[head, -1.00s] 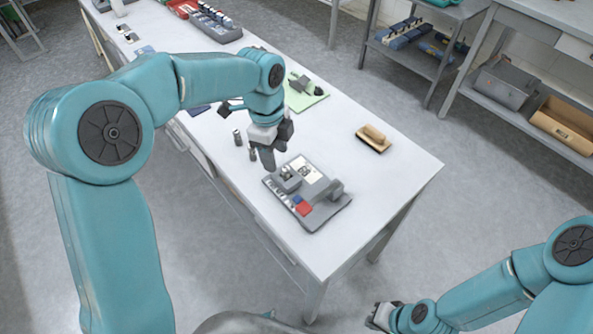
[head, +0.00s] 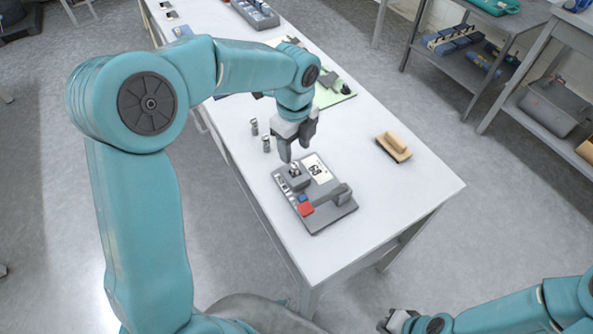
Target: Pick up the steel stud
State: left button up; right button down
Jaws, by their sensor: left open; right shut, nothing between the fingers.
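A small shiny steel-coloured piece (head: 294,170), which looks like the steel stud, sits on a grey block at the left of the grey fixture (head: 338,217). Two small grey cylinders, one farther (head: 254,127) and one nearer (head: 266,145), stand upright on the table left of the fixture; I cannot tell whether they are studs too. My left gripper (head: 298,150) is open, pointing down just above the steel piece, with no visible hold on it. My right gripper (head: 391,322) is shut and empty, low at the bottom edge, away from the table.
The fixture also carries a white label card (head: 316,170), a red block (head: 306,208) and a grey raised part. A tan wooden-handled block (head: 394,147) lies to its right on the white table (head: 415,190). A green mat (head: 335,97) lies behind. The table's right front is clear.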

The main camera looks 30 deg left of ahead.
aim_at(295, 165)
pick_arm(q)
notch_tip(295, 165, down, 7)
jog(key=shift+f, duration=0.1)
dwell(0.3)
jog(key=shift+s, duration=0.1)
jog(key=shift+c, duration=0.3)
grip_shut()
